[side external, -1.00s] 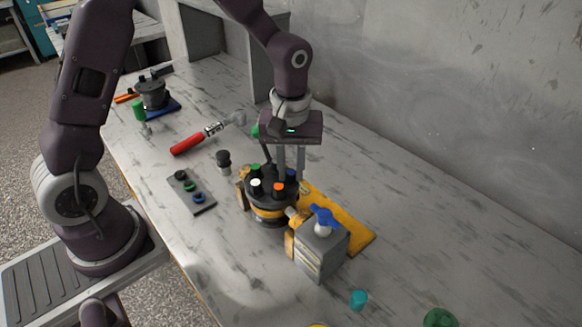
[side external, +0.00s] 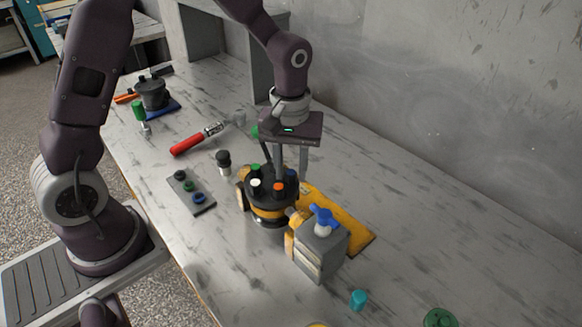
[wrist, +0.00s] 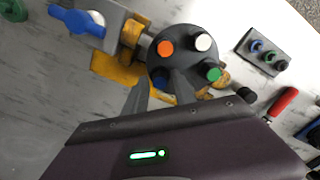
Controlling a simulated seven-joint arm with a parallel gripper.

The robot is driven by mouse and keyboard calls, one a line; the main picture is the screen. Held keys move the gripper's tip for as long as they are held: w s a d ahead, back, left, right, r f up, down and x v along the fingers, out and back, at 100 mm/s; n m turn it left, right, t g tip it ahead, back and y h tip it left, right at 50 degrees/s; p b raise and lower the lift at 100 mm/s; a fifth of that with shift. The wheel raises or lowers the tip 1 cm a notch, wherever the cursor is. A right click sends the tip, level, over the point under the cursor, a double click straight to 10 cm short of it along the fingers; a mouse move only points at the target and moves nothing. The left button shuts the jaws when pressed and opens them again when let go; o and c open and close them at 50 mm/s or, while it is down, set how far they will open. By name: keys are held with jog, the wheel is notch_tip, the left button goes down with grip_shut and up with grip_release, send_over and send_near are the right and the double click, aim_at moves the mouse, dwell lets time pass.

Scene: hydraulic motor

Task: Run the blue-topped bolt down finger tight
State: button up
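The blue-topped bolt (side external: 291,174) stands in the top of the round dark motor (side external: 270,211), on the side nearest my gripper. In the wrist view the blue top (wrist: 160,76) shows between my fingertips. My gripper (side external: 291,173) is above the motor, pointing down. Its fingers (wrist: 158,80) are apart, one on each side of the blue top, with visible gaps. How far the bolt is seated is hard to tell. Orange (wrist: 166,48), white (wrist: 203,41) and green (wrist: 214,74) topped bolts stand in the same motor top.
A grey block with a blue valve handle (side external: 323,219) stands close in front of the motor, by a yellow plate (side external: 352,238). A grey tray (side external: 183,194) with ringed holes, a black-topped part (side external: 223,161) and a red-handled tool (side external: 187,145) lie to the left. A wall stands behind.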

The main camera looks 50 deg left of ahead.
aim_at(291, 172)
jog(key=shift+r, duration=4)
jog(key=s+a+r+m+t, duration=0.1)
jog(key=s+r+m, duration=0.3)
jog(key=s, duration=0.6)
jog(key=s+r+m+t, duration=0.4)
jog(key=s+r, duration=0.1)
jog(key=s, duration=0.5)
jog(key=shift+a+r+t, duration=0.15)
jog(key=shift+a+t, duration=0.15)
jog(key=shift+a, duration=0.1)
